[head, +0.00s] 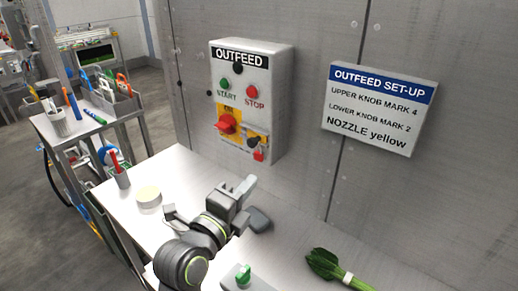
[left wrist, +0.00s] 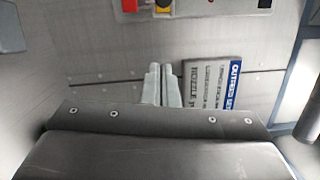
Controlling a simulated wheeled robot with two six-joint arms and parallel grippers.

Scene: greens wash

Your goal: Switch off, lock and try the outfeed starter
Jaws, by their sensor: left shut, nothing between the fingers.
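The grey OUTFEED starter box (head: 281,95) is fixed to the wall. It has a green START button (head: 224,84), a red STOP button (head: 252,91) and a red rotary switch (head: 228,122) on a yellow plate. A dark and yellow fitting with a small red piece (head: 259,155) sits right of the switch; I cannot tell if this is a lock. My left gripper (head: 247,186) is shut and empty, below the box and apart from it. Its closed fingers (left wrist: 162,70) show in the left wrist view, with the box's lower edge at the top. My right gripper is out of view.
The OUTFEED SET-UP sign (head: 370,112) hangs right of the box. A tool cart (head: 70,140) stands at the left.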

